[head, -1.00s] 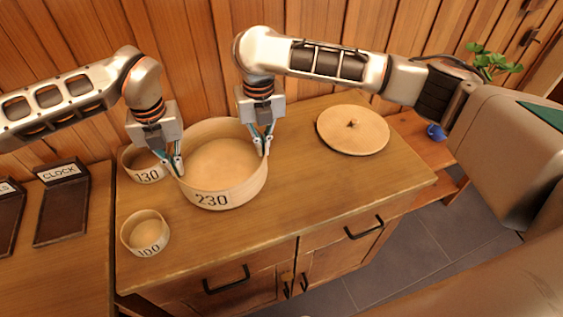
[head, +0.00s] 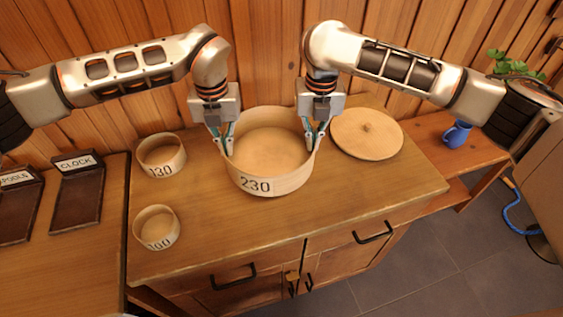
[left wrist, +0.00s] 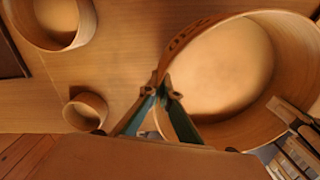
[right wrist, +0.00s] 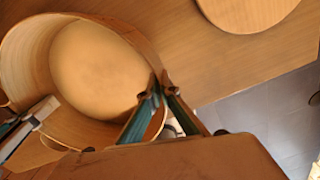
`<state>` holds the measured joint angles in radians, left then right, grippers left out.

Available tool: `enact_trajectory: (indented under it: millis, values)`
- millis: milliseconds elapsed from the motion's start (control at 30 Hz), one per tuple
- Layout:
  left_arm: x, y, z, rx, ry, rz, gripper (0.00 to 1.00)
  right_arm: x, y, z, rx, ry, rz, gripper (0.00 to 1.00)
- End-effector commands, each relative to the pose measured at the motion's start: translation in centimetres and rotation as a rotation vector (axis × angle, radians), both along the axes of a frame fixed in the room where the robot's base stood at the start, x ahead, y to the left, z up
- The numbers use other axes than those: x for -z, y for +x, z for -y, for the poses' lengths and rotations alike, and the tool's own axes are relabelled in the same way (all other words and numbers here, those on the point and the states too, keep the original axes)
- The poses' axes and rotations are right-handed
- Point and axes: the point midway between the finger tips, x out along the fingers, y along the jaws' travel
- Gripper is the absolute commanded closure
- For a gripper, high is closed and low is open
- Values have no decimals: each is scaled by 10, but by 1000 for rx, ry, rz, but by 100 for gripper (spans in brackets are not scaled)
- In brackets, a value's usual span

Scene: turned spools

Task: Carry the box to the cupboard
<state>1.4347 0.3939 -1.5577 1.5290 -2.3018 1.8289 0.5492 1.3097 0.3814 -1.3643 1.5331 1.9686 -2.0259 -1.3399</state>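The box is a round, open wooden box (head: 275,186) marked 230, upright over the wooden counter top. My left gripper (head: 226,147) is shut on its left wall at the rim. My right gripper (head: 315,141) is shut on its right wall at the rim. The box's wall (left wrist: 225,30) runs between the fingers in the left wrist view, and the box (right wrist: 95,60) also fills the left of the right wrist view. It looks empty. I cannot tell whether its base touches the counter. A wooden cabinet with dark handles (head: 335,262) is under the counter top.
A round lid (head: 367,133) lies close on the right. Two smaller round boxes, marked 130 (head: 161,156) and 100 (head: 156,228), stand at the left. Dark trays (head: 77,195) lie further left. A blue jug (head: 457,134) is on a lower shelf at right. The front right counter is clear.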

Motion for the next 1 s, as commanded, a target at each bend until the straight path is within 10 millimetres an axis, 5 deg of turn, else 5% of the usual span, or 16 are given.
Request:
enact_trajectory:
  millis: [1000]
  values:
    - [55, -2, -1, -2, 1, -17, 100, 55, -1, 1, 1, -3, -16, 100]
